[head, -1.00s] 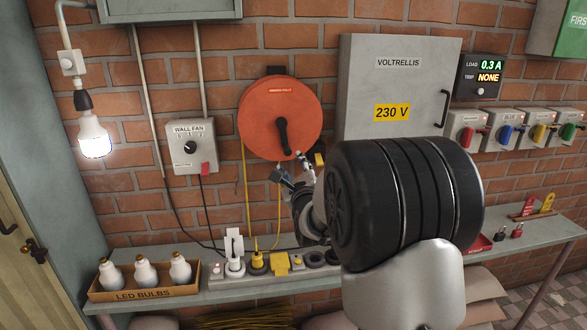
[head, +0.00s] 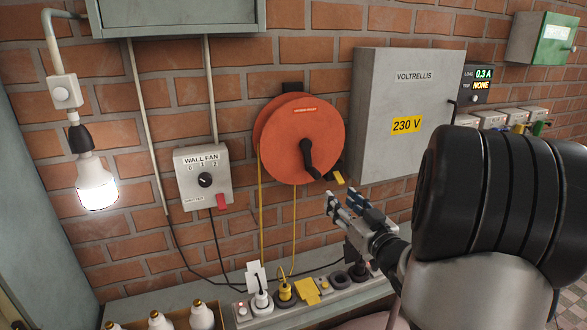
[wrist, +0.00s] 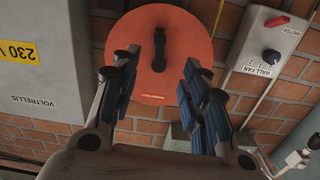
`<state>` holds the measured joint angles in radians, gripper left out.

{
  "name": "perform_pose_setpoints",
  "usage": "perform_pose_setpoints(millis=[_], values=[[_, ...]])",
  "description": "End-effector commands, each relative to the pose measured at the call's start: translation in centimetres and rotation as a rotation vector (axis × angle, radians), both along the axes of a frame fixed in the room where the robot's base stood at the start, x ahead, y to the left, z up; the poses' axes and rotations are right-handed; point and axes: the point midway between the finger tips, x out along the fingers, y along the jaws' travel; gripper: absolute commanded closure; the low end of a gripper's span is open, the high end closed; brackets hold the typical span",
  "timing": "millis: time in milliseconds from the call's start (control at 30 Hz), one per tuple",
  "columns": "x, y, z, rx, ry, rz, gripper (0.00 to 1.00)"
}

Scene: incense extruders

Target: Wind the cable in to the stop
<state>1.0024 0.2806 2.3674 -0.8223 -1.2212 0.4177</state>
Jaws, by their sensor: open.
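The cable reel (head: 285,128) is an orange-red disc on the brick wall. Its black crank (head: 309,160) points down and slightly right from the hub. Yellow cable (head: 261,215) hangs from the reel in two strands; the right one runs down to a yellow plug (head: 285,291) in the power strip. My gripper (head: 343,204) is open and empty, below and right of the reel in the head view. In the wrist view the fingers (wrist: 162,57) are spread, with the crank (wrist: 158,50) seen between them; they do not appear to touch it.
A yellow tab (head: 339,178) sits at the reel's lower right. The grey 230 V cabinet (head: 400,95) stands out right of the reel. The fan switch box (head: 203,178) and a lit bulb (head: 96,183) are left. The power strip (head: 265,308) lies on the bench below.

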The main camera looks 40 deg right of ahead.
Motion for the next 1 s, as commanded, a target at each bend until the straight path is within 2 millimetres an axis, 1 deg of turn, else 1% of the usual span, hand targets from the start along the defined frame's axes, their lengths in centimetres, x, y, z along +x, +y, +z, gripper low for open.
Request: perform_pose_setpoints(millis=[67,133,267,800,900,1000], values=[[-0.4,-0.1,0.0,-0.039,0.011,0.001,0.59],[-0.1,-0.1,-0.1,-0.054,0.014,0.003,0.59],[1.6,-0.4,-0.1,-0.055,0.014,0.007,0.59],[12.7,-3.2,-0.2,-0.051,0.013,0.004,0.59],[14.3,-3.5,-0.2,-0.051,0.013,0.004,0.59],[15.4,-3.9,-0.2,-0.050,0.013,0.003,0.59]])
